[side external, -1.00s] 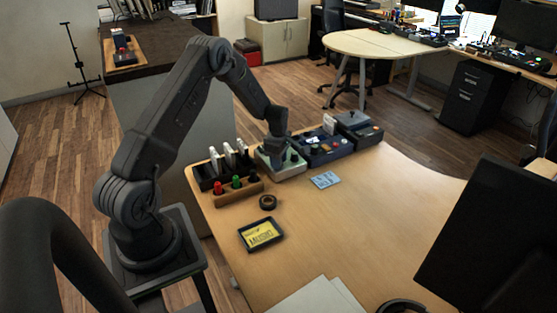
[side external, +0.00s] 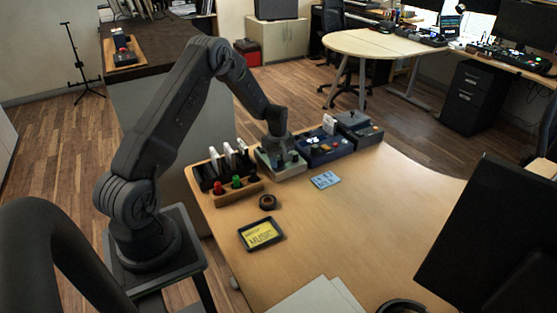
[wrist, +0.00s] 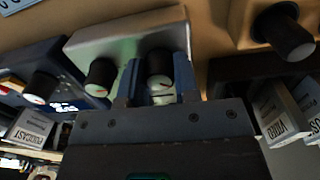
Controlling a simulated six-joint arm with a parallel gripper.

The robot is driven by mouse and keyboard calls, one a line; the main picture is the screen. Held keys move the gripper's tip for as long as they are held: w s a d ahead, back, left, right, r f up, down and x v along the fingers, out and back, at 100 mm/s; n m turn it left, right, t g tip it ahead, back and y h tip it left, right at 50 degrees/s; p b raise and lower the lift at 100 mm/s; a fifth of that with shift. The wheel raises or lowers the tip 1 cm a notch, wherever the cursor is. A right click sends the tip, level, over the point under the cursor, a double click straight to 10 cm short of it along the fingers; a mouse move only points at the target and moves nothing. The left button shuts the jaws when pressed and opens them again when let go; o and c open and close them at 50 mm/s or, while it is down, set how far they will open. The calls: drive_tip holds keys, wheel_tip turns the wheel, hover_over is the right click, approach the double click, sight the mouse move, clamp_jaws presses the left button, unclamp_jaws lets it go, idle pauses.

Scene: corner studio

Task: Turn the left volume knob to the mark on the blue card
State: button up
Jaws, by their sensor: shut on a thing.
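A pale green box (side external: 285,172) stands at the table's back edge. In the wrist view the pale box (wrist: 120,45) has two dark, light-topped knobs. My gripper (wrist: 157,78) has its two blue-grey fingers on either side of one, the left volume knob (wrist: 159,66), and is shut on it. This knob is on the rack side and has a reddish pointer line. The other knob (wrist: 101,75) is free, just beside one finger. The blue card (side external: 325,180) lies flat on the table before the boxes; its print is too small to read. Its edge shows in the wrist view (wrist: 14,5).
A dark blue box (side external: 324,150) stands close right of the pale box. A black rack (side external: 207,180) with white cards and a wooden strip with coloured knobs (side external: 237,189) stand close left. A dark ring (side external: 267,202) and yellow-card tray (side external: 261,234) lie in front. The table's middle is clear.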

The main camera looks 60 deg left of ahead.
drive_tip(key=m, duration=1.4)
drive_tip(key=shift+w, duration=0.1)
idle(0.4)
drive_tip(key=o, duration=0.9)
drive_tip(key=shift+o, duration=0.2)
drive_tip(key=shift+r, duration=0.15)
wheel_tip(320, 180, up, 14)
drive_tip(key=shift+a+f, duration=0.2)
